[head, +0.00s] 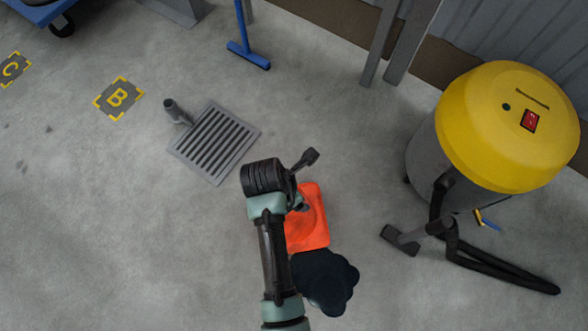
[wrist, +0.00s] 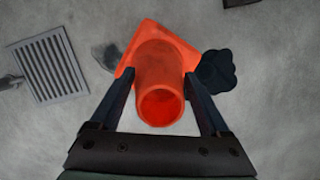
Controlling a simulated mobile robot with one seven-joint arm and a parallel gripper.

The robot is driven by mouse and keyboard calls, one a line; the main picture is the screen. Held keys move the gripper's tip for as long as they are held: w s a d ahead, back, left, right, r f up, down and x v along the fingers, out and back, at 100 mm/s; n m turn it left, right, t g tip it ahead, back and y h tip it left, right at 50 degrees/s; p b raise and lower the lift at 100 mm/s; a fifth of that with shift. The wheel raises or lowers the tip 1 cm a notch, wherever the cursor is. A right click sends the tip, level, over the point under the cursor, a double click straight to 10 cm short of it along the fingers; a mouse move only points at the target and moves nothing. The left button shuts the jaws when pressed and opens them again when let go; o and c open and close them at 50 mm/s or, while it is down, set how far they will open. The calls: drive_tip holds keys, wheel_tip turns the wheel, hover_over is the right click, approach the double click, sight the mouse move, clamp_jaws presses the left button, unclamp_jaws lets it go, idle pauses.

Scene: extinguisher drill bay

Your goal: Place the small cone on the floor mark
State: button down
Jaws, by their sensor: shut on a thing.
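The small orange cone (head: 311,222) is below and beside my arm in the head view, partly hidden by it. In the wrist view the cone (wrist: 159,77) is between the two fingers of my gripper (wrist: 162,92), which is shut on its upper part. Its open top faces the camera and its square base is farther away. Whether the base touches the floor I cannot tell. Floor marks lettered B (head: 118,98) and C (head: 13,69), with yellow corners, lie at the upper left of the head view, well apart from the cone.
A dark puddle-like patch (head: 325,281) lies beside the cone. A floor grate (head: 214,142) is left of my gripper. A yellow-topped vacuum (head: 508,130) with a black hose stands at the right. A blue broom (head: 248,55) is at the top.

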wheel_tip(320, 180, down, 7)
drive_tip(key=b, duration=0.4)
drive_tip(key=shift+r, duration=0.1)
unclamp_jaws()
drive_tip(key=p+v, duration=0.7)
drive_tip(key=v, duration=0.5)
drive_tip(key=shift+p, duration=0.4)
